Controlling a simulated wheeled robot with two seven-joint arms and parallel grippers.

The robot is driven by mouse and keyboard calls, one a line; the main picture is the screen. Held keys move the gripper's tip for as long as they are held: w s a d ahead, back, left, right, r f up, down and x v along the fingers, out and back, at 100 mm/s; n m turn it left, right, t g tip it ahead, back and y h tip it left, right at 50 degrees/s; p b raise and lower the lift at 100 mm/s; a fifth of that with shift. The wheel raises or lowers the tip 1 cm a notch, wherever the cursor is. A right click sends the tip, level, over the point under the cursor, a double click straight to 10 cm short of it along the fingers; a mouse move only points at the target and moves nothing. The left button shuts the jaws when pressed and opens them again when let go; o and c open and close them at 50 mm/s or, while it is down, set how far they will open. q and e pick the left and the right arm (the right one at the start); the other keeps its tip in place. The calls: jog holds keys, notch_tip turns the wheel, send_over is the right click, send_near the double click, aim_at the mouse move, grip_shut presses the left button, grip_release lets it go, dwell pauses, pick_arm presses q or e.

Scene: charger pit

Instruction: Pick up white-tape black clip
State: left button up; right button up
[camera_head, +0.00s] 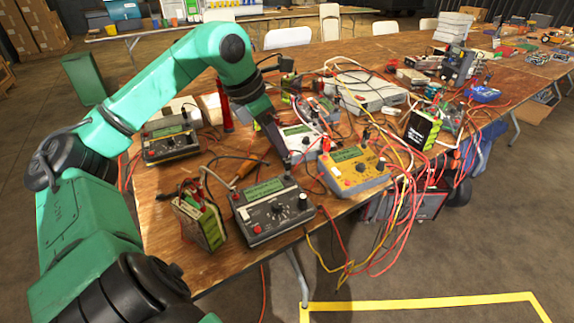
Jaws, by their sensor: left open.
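My left arm comes in from the left and bends down over the table. My left gripper (284,153) is dark and open, pointing down among the meters and cables, just left of a white-faced meter (301,137). Its fingertips are small and partly lost against the dark things around them. I cannot pick out the white-tape black clip for sure among the tangled leads. I cannot tell whether anything lies between the fingers. My right gripper is not in view.
The wooden table (158,213) holds a dark grey meter (268,214), a yellow meter (357,172), another meter (170,139) and a green-and-black battery pack (199,220). Red, yellow and black cables tangle across the middle and hang over the front edge. Bare wood shows at the left.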

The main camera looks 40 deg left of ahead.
aim_at(287, 159)
pick_arm(q)
jog(key=p+x, duration=0.3)
jog(key=x, duration=0.4)
jog(key=shift+w+f, duration=0.25)
jog(key=shift+w, duration=0.05)
jog(key=shift+f, duration=0.15)
grip_shut()
